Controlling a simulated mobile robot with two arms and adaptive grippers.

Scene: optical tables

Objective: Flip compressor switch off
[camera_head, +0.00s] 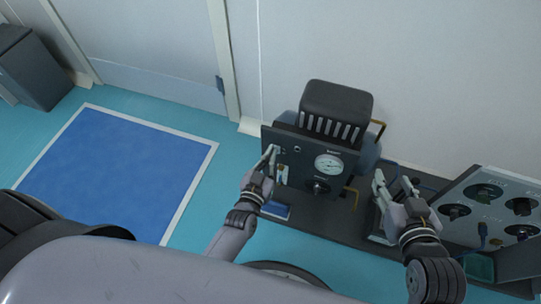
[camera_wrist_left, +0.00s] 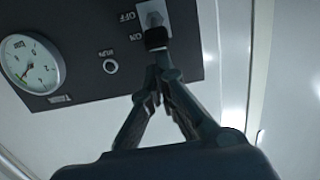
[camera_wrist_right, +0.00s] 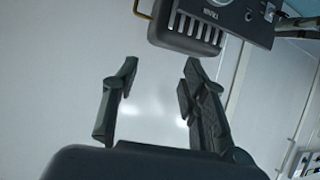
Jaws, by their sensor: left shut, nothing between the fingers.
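The compressor (camera_head: 336,101) has a dark front panel (camera_head: 337,190) with a round white gauge (camera_head: 327,165). In the left wrist view the panel shows upside down, with the gauge (camera_wrist_left: 32,64) at left. The compressor switch (camera_wrist_left: 153,18) sits on a light plate beside the OFF and ON labels. My left gripper (camera_wrist_left: 156,40) is shut and empty, its joined tips overlapping the plate's ON end. I cannot tell whether they touch the lever. In the head view the left gripper (camera_head: 271,153) is at the panel's left side. My right gripper (camera_wrist_right: 159,72) is open and empty.
A second panel with several dark knobs (camera_head: 489,193) stands at the right. The dark base (camera_head: 318,222) carries the compressor. A wall (camera_head: 420,80) is close behind. A blue floor mat (camera_head: 115,170) lies at left with clear floor around it.

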